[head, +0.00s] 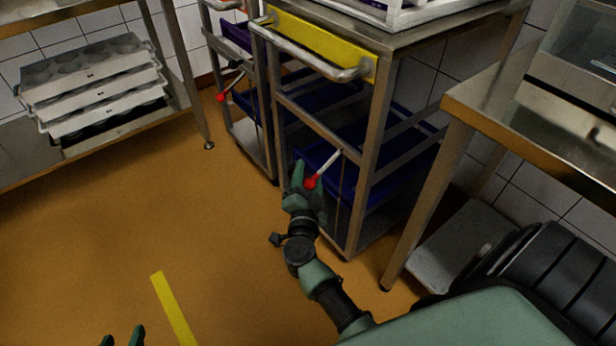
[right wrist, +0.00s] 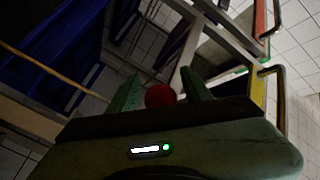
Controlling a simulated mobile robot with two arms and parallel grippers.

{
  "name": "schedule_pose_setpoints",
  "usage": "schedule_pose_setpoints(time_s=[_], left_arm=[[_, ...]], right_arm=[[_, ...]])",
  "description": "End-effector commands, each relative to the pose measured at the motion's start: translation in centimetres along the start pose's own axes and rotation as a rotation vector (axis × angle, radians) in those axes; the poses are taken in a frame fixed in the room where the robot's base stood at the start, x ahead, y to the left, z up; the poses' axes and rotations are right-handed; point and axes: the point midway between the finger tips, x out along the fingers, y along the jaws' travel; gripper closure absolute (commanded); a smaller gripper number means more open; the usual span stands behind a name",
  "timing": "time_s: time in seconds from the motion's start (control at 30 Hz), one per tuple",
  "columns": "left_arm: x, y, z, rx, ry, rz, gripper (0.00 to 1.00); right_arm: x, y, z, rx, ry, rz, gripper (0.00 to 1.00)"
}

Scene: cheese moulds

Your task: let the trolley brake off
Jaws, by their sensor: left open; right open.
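The trolley (head: 370,125) is a steel frame with a yellow panel and a push handle on top. Its brake lever (head: 328,164) is a pale rod on the near side, slanting down left to a red knob (head: 310,182). My right gripper (head: 308,188) is open at the knob, with its fingers on either side. In the right wrist view the red knob (right wrist: 160,95) lies between the two open fingers; whether either touches it I cannot tell. My left gripper (head: 123,339) is open and empty at the bottom left edge, only its fingertips showing.
A second trolley (head: 247,135) stands behind, with its own red-knobbed lever (head: 221,97). Blue crates (head: 318,158) sit in the near trolley. A steel table (head: 455,105) stands close on the right. Stacked mould trays (head: 95,88) lie on a left shelf. The floor at left is clear.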

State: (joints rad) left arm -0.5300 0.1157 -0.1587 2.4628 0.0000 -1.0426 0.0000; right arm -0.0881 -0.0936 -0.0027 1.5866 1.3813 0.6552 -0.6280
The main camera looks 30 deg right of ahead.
Motion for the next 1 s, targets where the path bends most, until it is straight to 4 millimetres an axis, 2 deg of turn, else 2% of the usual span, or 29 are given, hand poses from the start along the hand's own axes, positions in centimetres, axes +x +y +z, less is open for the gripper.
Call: schedule_pose_setpoints(time_s=[0.17,0.2,0.37,0.4,1.0], left_arm=[[0.01,0.02,-0.05,0.000,0.002,0.000,0.58],[0.01,0.02,-0.04,0.000,0.001,0.000,0.58],[0.01,0.01,-0.03,0.000,0.001,0.000,0.58],[0.01,0.00,-0.02,0.000,0.001,0.000,0.58],[0.03,-0.02,0.00,0.000,0.000,-0.001,0.58]], right_arm=[[0.02,0.02,0.01,0.000,-0.001,0.000,0.51],[0.01,0.02,0.01,0.000,-0.001,0.000,0.53],[-0.01,0.02,0.03,0.000,-0.001,0.000,0.98],[-0.01,0.01,0.03,0.000,-0.001,0.000,1.00],[-0.05,0.00,0.07,0.000,-0.002,0.000,1.00]])
